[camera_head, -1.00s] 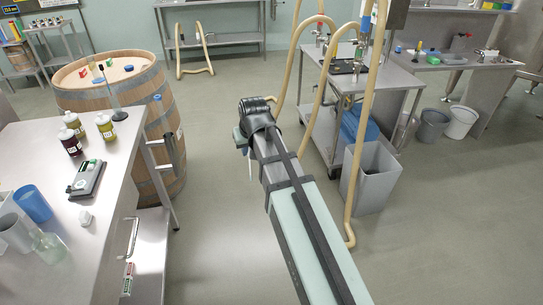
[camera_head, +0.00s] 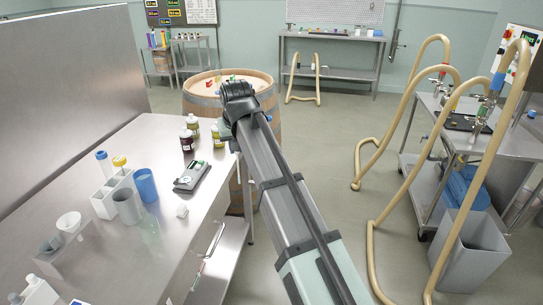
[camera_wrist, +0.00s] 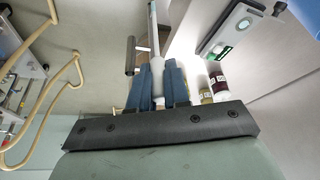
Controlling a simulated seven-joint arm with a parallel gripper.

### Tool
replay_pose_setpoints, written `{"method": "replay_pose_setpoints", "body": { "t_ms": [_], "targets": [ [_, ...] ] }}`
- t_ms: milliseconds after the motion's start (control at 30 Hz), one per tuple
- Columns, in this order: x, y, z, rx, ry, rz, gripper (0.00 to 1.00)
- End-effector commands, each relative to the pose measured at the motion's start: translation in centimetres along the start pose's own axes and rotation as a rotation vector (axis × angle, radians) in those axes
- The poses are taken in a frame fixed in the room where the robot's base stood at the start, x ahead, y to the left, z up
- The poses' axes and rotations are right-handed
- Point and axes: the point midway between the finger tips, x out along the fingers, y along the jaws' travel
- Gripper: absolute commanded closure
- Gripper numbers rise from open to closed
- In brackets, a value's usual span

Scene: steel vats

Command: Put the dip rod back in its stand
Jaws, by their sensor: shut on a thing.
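My gripper (camera_wrist: 158,67) is shut on a slim pale rod (camera_wrist: 153,28), taken to be the dip rod. Its thicker whitish part sits between the blue fingers, and its thin part runs up out of the wrist view. In the head view my wrist and arm cover most of the gripper and the rod, near the table's right edge. A dark upright tube on a bracket (camera_wrist: 130,56) shows left of the rod in the wrist view, apart from my fingers. I cannot tell whether it is the stand. No other stand is clearly visible now.
Bottles (camera_head: 188,140) and a grey meter (camera_head: 192,176) stand on the steel table (camera_head: 95,225). A blue cup (camera_head: 146,185) and a grey cup (camera_head: 126,207) are nearer. A barrel (camera_head: 262,90) stands behind my wrist. Hoses (camera_head: 392,170) loop at right; open floor lies between.

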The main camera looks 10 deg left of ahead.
Motion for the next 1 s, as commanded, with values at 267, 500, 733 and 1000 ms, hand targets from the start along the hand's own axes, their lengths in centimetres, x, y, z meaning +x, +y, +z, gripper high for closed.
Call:
{"method": "replay_pose_setpoints", "body": {
  "t_ms": [267, 500, 733, 1000],
  "targets": [
    [-3.0, -10.9, -2.6, -0.160, -0.001, -0.067, 1.00],
    [-4.7, -20.3, -3.8, -0.371, -0.004, -0.155, 1.00],
    [-5.8, -29.4, -4.4, -0.621, -0.007, -0.258, 1.00],
    [-6.8, -38.4, -4.0, -0.889, -0.007, -0.369, 1.00]
  ]
}}
